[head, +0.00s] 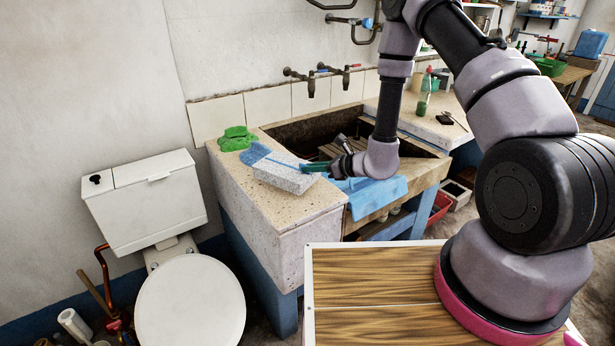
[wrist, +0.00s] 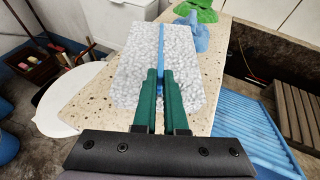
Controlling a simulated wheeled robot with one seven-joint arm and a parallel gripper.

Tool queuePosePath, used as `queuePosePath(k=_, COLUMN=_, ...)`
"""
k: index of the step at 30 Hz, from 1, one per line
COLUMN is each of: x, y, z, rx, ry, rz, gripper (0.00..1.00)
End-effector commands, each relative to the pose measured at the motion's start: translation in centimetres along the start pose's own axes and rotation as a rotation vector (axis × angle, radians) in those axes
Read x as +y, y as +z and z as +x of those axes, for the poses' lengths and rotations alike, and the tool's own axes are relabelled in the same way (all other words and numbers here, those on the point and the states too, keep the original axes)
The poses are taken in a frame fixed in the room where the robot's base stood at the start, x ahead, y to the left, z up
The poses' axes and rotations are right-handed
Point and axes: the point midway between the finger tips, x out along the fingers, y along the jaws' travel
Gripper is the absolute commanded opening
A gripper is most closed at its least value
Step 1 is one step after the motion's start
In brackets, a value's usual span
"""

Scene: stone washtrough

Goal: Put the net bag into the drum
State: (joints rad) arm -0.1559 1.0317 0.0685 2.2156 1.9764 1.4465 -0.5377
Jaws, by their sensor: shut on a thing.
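The net bag (head: 285,178) is a pale, speckled, block-shaped bundle with a blue strip along its top, on the stone ledge of the washtrough. In the wrist view the bag (wrist: 135,75) lies under and ahead of my fingers. My gripper (head: 316,167) is over the bag's right end in the head view. In the wrist view my gripper's green fingers (wrist: 160,73) are close together, shut on the blue strip. I cannot tell whether the bag still touches the ledge. I cannot make out a drum in either view.
A green cloth-like thing (head: 237,138) and a small blue thing (head: 254,153) lie behind the bag. A blue ribbed piece (head: 378,193) hangs over the trough's front edge. A white toilet (head: 190,305) stands left, and a wood-topped surface (head: 370,290) is in front. Taps (head: 310,80) project above the basin.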

Motion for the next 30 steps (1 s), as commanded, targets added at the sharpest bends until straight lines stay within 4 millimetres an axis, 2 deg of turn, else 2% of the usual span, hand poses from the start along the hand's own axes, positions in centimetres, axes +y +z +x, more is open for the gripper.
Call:
queuePosePath(k=3, x=0.0, y=-2.0, z=0.7, rx=0.002, ry=0.000, rz=0.004, gripper=0.00)
queuePosePath(k=6, x=0.0, y=-2.9, z=1.1, rx=0.001, ry=0.000, rz=0.002, gripper=0.00)
queuePosePath(k=18, x=0.0, y=-3.4, z=1.4, rx=0.001, ry=-0.001, rz=0.001, gripper=0.00)
queuePosePath(k=21, x=0.0, y=-3.4, z=1.4, rx=0.001, ry=-0.001, rz=0.001, gripper=0.39)
queuePosePath(k=30, x=0.0, y=-3.3, z=1.3, rx=0.001, ry=-0.001, rz=0.001, gripper=0.39)
